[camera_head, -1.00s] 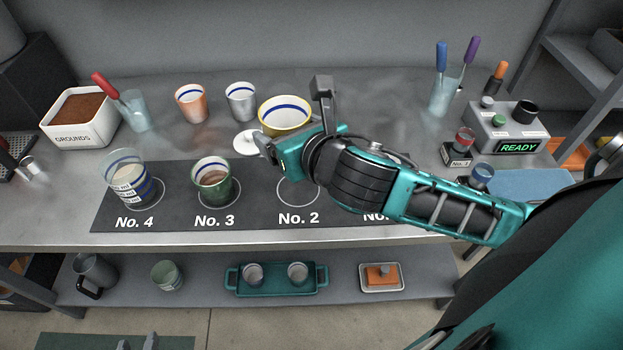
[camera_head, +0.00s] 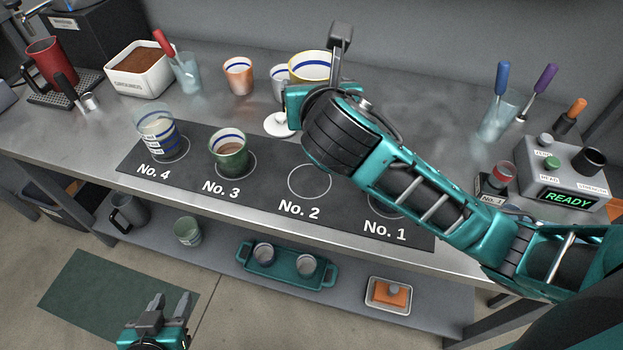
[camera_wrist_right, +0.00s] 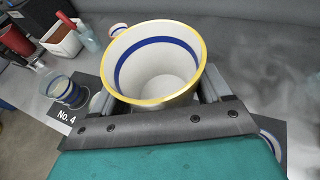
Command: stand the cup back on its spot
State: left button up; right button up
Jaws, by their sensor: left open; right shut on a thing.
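The held cup (camera_head: 312,68) is white inside with a yellow rim and a blue band. My right gripper (camera_head: 318,88) is shut on it, behind the mat toward the back of the counter. In the right wrist view the cup (camera_wrist_right: 158,65) sits between the jaws, its inside empty and facing the camera. A green cup (camera_head: 230,158) with brown contents stands at No. 3, a glass-like cup (camera_head: 158,138) at No. 4. My left gripper (camera_head: 170,305) is open and empty, low before the counter.
An orange cup (camera_head: 238,78) and a partly hidden silver cup (camera_head: 279,80) stand behind the mat. A white disc (camera_head: 278,124) lies near the gripper. A grounds tub (camera_head: 140,75) is at left; glass (camera_head: 497,120) and control box (camera_head: 560,170) at right.

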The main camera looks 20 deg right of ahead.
jog(key=shift+w+a+r, duration=0.15)
jog(key=shift+w+a, duration=0.05)
jog(key=shift+a, duration=0.15)
jog(key=b, duration=0.5)
send_over(310, 180)
notch_tip(310, 180, down, 15)
jog(key=shift+w+r, duration=0.1)
notch_tip(310, 180, down, 4)
jog(key=shift+f+b, duration=0.2)
jog(key=shift+b, duration=0.35)
jog(key=shift+f, duration=0.3)
jog(key=shift+r, duration=0.1)
jog(key=o, duration=1.3)
jog(key=shift+c, duration=0.2)
